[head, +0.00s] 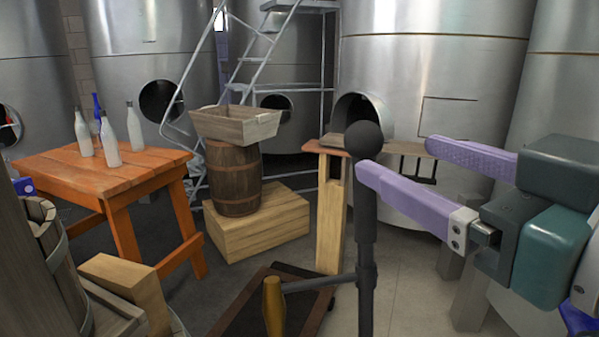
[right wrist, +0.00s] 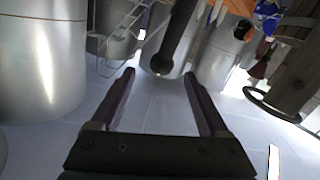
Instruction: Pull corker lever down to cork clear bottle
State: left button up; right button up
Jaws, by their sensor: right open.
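The corker lever (head: 366,215) is a dark grey upright bar with a round black knob on top. A grey crossbar joins it low down, near a brass-coloured handle (head: 273,305). My right gripper (head: 395,156) is open, its lilac fingers pointing left toward the knob. In the right wrist view the knob (right wrist: 162,62) lies between and slightly beyond the fingertips. Three pale bottles (head: 110,145) stand on the orange table. I cannot see a bottle in the corker. My left gripper is out of view.
The orange wooden table (head: 150,165) also bears a blue bottle (head: 96,108). A barrel (head: 235,178) on a wooden box carries a wooden crate (head: 262,130). A wooden post (head: 329,220) stands behind the lever. Steel tanks (head: 430,80) line the back. Barrels crowd the lower left.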

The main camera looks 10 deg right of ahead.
aim_at(347, 131)
jog(key=shift+w+f+t, duration=0.1)
jog(key=shift+w+t, duration=0.2)
jog(key=shift+w, duration=0.05)
jog(key=shift+w+a+r, duration=0.15)
jog(key=shift+w+r, duration=0.05)
jog(key=shift+w, duration=0.05)
jog(key=w+p, duration=0.1)
jog(key=w, duration=0.1)
jog(key=w+a+p, duration=0.1)
jog(key=w, duration=0.2)
jog(key=w+a+p, duration=0.1)
jog(key=w, duration=0.2)
jog(key=shift+w, duration=0.1)
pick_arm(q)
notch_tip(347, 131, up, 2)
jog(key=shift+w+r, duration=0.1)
pick_arm(e)
jog(key=shift+w+a, duration=0.1)
jog(key=shift+w, duration=0.25)
grip_shut()
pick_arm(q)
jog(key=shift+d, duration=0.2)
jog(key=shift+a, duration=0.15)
